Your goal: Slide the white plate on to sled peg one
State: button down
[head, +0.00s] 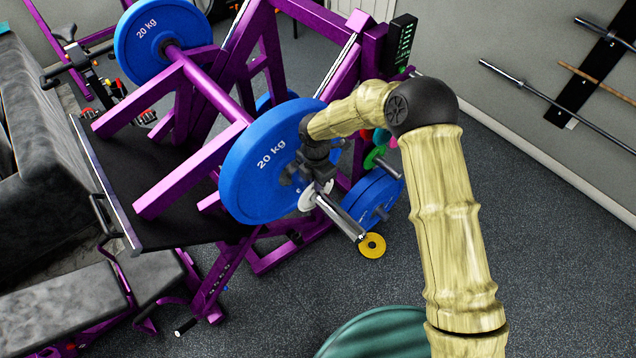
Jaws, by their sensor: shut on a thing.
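The small white plate (306,201) is at the inner end of a bright metal peg (341,217), close to the large blue 20 kg plate (262,165). It appears to be around the peg, but my gripper hides part of it. The peg sticks out from the purple sled toward the lower right, and its outer end is bare. My gripper (306,183) is shut on the white plate, coming down from above beside the face of the blue plate. No peg label is readable.
A yellow plate (372,246) is just beyond the peg's outer end. More blue plates (372,201) and small green plates (374,157) are behind the peg. Another blue plate (160,38) is on the sled's far side. A dark green rounded object (378,335) is at the bottom. The right floor is clear.

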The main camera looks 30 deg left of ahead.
jog(key=shift+w+a, duration=0.35)
jog(key=shift+a, duration=0.55)
jog(key=shift+w+a, duration=0.35)
jog(key=shift+a, duration=0.55)
jog(key=shift+a, duration=0.1)
jog(key=c, duration=1.5)
grip_release()
jog(key=shift+b, duration=0.35)
notch_tip(320, 180, up, 18)
jog(key=b, duration=0.5)
jog(key=shift+f+b, duration=0.25)
jog(key=shift+b, duration=0.05)
